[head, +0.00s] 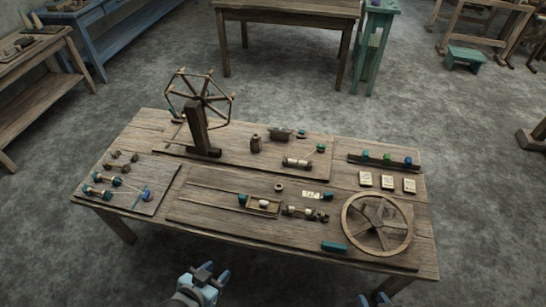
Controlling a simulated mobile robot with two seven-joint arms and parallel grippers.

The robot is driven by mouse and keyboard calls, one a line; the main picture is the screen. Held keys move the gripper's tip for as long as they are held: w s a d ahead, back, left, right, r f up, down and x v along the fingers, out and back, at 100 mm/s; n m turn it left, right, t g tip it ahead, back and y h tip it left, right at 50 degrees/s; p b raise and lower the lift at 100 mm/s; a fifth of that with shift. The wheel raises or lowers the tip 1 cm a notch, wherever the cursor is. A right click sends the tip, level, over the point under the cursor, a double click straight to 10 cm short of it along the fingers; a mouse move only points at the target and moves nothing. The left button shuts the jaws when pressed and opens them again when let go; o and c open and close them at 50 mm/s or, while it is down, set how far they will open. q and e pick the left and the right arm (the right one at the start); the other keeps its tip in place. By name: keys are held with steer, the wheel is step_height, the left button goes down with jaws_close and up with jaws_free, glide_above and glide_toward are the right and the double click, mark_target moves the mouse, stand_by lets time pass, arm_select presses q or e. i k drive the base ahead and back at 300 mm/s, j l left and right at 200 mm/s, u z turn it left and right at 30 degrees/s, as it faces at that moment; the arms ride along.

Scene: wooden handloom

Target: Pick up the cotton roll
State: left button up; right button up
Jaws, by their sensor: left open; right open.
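I cannot tell for sure which item is the cotton roll. A small pale roll (297,162) lies on the back board of the wooden table, right of the spinning wheel. Another small whitish piece (264,203) sits in a little wooden tray (252,209) near the table's middle. My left gripper (215,272) is open and empty, in front of the table's near edge and short of both pale pieces. My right gripper (373,299) is open at the bottom edge of the view; only its fingertips show.
A spinning wheel (203,100) stands upright at the table's back. A flat spoked wheel (377,224) lies at the right front, with a teal block (334,247) beside it. Pale cards (387,183) lie behind it. A board with small spools (127,184) is at left. The table's front strip is mostly bare.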

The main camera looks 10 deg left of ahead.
mark_target(263, 203)
steer(key=i+j, duration=0.1)
steer(key=j, duration=0.25)
steer(key=i+j, duration=0.1)
steer(key=j, duration=0.25)
steer(key=i+j, duration=0.15)
steer(key=j, duration=0.2)
steer(key=i+j, duration=0.1)
steer(key=j, duration=0.25)
steer(key=i+j, duration=0.1)
steer(key=j, duration=0.25)
steer(key=z, duration=0.4)
steer(key=j+z, duration=0.15)
steer(key=z, duration=0.3)
steer(key=j+z, duration=0.1)
steer(key=z, duration=0.7)
steer(key=j, duration=0.05)
